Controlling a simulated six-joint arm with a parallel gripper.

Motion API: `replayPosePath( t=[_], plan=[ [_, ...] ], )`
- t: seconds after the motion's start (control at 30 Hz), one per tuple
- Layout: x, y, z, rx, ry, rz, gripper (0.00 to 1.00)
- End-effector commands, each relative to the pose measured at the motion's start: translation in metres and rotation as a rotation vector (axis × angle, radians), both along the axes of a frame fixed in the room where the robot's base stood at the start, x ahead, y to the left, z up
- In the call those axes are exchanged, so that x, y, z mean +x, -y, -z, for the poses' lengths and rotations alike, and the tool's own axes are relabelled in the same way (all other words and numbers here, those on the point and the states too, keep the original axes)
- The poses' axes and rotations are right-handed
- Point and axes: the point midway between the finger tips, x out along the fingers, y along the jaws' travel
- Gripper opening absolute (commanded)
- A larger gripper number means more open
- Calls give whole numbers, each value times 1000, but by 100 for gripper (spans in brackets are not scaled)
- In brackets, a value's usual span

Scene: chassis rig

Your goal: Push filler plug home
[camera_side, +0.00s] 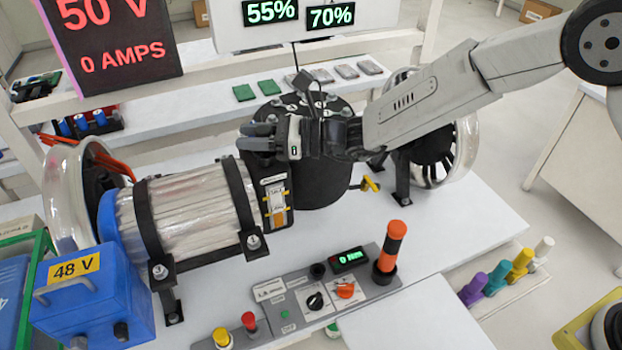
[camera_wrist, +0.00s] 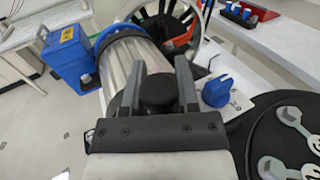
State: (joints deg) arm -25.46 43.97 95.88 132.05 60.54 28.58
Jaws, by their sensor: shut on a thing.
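In the wrist view a round black cap, which looks like the filler plug (camera_wrist: 157,90), sits between the two grey fingers of my gripper (camera_wrist: 160,66). My gripper is shut on it. In the side view my gripper (camera_side: 252,138) points left, just above the right end of the silver ribbed cylinder (camera_side: 190,212) and beside the black drum (camera_side: 322,185). The plug is hidden there by the fingers. The plug's lower part and its opening are hidden, so I cannot tell how deep it sits. A blue knob (camera_wrist: 217,91) is close to the right finger in the wrist view.
A blue 48 V box (camera_side: 92,300) stands at the front left. A control panel with an upright orange and black handle (camera_side: 390,248) lies in front. A yellow-handled valve (camera_side: 371,184) sticks out beside the drum. Wheels (camera_side: 462,150) stand at both ends.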

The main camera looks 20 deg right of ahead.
Motion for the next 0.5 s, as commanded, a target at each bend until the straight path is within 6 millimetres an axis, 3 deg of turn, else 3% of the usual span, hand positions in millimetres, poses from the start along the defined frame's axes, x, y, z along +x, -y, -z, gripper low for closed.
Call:
replayPosePath(
  t=[0.5],
  plan=[
    [0,0,6,0,0,0,0]
  ],
)
